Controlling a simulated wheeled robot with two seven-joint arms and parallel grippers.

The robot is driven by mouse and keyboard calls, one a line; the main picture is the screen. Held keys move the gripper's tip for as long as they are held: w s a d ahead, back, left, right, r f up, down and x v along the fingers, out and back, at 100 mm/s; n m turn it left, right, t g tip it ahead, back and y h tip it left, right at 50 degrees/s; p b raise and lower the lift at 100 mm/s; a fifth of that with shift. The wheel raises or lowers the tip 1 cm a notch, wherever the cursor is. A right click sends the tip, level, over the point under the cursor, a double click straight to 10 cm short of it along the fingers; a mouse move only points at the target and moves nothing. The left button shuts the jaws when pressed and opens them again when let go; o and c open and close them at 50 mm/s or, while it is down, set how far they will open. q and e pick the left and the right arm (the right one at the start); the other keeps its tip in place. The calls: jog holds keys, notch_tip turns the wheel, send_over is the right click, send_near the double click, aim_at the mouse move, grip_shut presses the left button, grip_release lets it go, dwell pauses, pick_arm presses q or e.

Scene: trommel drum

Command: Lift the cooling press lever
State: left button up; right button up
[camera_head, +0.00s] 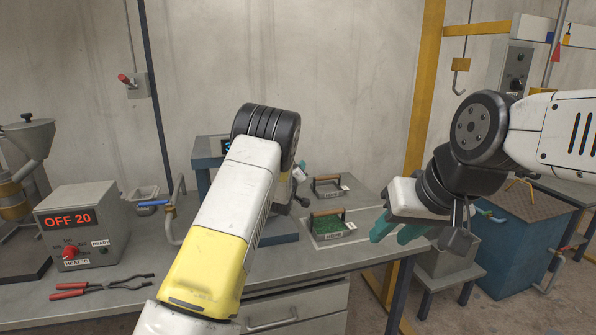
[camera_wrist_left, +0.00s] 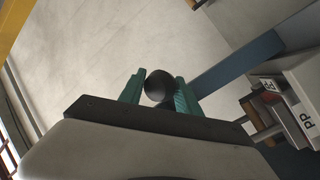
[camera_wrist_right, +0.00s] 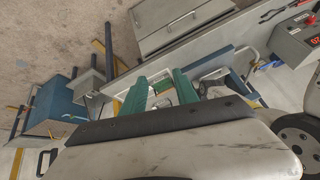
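The cooling press is probably the blue machine (camera_head: 205,160) on the bench, with a small lit display; my left arm hides most of it. In the left wrist view a round black knob (camera_wrist_left: 161,85), which looks like the lever's end, sits between the green fingers of my left gripper (camera_wrist_left: 160,88). Both fingers appear to touch it. The lever's shaft is hidden. In the head view this gripper shows only as a bit of green beside my arm. My right gripper (camera_head: 396,231) is open and empty, right of the bench; its spread fingers also show in the right wrist view (camera_wrist_right: 160,90).
Two handled trays (camera_head: 327,187) (camera_head: 329,226) lie on the bench (camera_head: 120,285) right of the press; the nearer holds green material. A control box (camera_head: 82,225) reading OFF 20 and red-handled pliers (camera_head: 100,287) are at left. A blue tank (camera_head: 520,235) stands right.

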pick_arm(q)
grip_shut()
jog(key=shift+r, duration=0.1)
